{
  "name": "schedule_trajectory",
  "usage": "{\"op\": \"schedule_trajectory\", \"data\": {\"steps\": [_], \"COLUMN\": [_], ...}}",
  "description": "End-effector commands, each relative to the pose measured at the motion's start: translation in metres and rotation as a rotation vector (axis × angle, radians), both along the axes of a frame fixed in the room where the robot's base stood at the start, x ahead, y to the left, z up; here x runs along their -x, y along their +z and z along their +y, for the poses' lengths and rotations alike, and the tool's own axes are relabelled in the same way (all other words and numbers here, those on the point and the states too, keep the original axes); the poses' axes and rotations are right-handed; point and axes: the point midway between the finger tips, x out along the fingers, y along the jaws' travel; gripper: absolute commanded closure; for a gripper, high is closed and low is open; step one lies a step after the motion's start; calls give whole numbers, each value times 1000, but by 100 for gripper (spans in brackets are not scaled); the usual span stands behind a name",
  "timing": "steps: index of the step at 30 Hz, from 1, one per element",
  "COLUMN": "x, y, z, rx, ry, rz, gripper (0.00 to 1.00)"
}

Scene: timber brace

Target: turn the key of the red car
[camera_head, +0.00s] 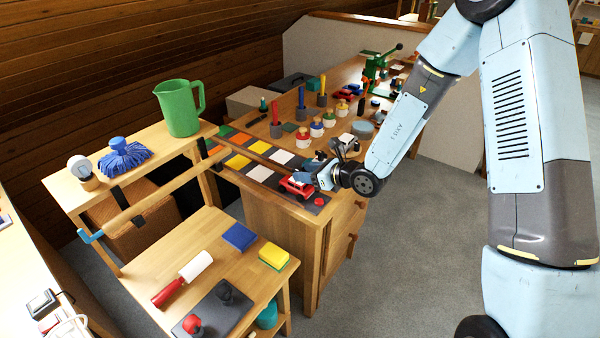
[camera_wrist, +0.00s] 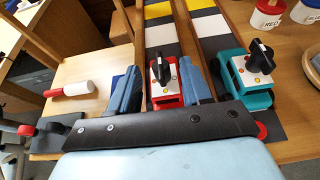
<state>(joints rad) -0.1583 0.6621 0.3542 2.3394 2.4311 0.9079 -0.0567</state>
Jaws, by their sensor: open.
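The red car (camera_wrist: 167,96) stands on a dark strip in the wrist view, with a black key (camera_wrist: 162,70) upright on its top. The red car (camera_head: 297,187) also shows near the bench's front edge in the head view, just left of my gripper (camera_head: 319,177). In the wrist view my gripper (camera_wrist: 157,76) is open, its two blue fingers apart on either side of the red car. The key appears between them, and nothing is held. I cannot tell how far above the key the fingertips are.
A teal car (camera_wrist: 246,88) with its own black knob stands close to the right of my right finger. Several coloured jars (camera_head: 316,130) stand farther back on the bench. A low table (camera_head: 215,250) with a red-handled roller (camera_head: 183,280) is at the left.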

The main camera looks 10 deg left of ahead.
Motion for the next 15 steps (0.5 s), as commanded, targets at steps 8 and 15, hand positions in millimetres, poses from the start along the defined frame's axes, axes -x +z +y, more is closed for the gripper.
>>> {"op": "schedule_trajectory", "data": {"steps": [8,15], "x": [21,34], "y": [22,34], "z": [-49,-78], "rx": [1,0], "ry": [-1,-1], "rz": [-2,0], "gripper": [52,52]}}
